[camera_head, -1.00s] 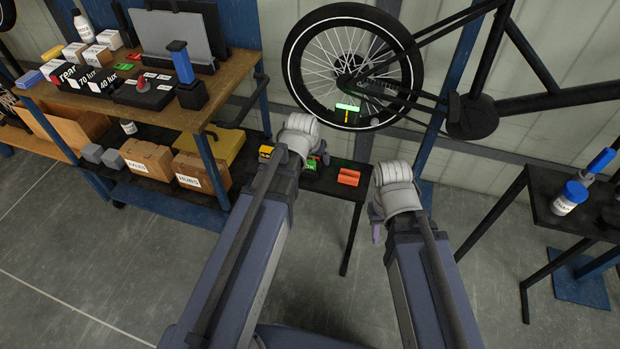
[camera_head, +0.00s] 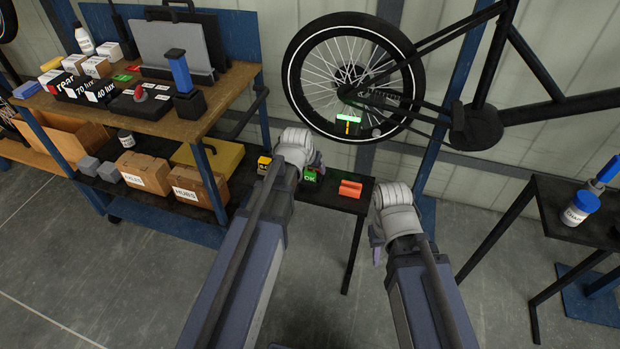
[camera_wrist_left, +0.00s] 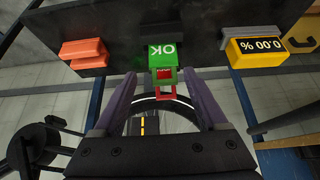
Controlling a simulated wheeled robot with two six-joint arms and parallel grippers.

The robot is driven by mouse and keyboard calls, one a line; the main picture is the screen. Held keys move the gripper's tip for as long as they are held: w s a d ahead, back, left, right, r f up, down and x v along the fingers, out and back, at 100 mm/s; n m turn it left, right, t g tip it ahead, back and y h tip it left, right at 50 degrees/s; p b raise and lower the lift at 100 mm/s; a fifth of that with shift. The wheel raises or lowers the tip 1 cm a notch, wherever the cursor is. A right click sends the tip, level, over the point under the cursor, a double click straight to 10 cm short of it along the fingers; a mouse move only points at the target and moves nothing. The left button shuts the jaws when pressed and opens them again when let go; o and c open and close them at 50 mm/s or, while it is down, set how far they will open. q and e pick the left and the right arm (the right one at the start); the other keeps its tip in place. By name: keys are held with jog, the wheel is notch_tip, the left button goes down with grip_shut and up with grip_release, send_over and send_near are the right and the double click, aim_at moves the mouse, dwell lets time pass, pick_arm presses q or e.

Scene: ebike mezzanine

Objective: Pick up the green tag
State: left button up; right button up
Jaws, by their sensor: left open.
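A green tag marked OK (camera_head: 310,177) is on the small dark table (camera_head: 345,205), partly hidden by my left gripper (camera_head: 317,161) in the head view. In the left wrist view the green tag (camera_wrist_left: 162,52) appears upside down, just beyond and between the purple fingers of my left gripper (camera_wrist_left: 163,92). The fingers are apart and empty. A red piece (camera_wrist_left: 165,73) shows at the tag's lower edge. My right gripper (camera_head: 376,250) hangs to the right of the table over the floor; its finger opening is unclear.
An orange block (camera_head: 350,188) and a yellow gauge (camera_wrist_left: 268,50) flank the tag. A bicycle wheel (camera_head: 290,62) stands behind the table. A workbench (camera_head: 215,97) is at left, with boxes below. Another dark table (camera_head: 545,205) is at right. The floor between has free room.

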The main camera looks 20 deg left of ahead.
aim_at(310, 175)
pick_arm(q)
jog(key=b+x, duration=0.1)
jog(key=x, duration=0.1)
jog(key=b+x, duration=0.2)
jog(key=shift+w+a+f, duration=0.15)
jog(key=shift+w+a, duration=0.1)
jog(key=shift+w, duration=0.1)
grip_shut()
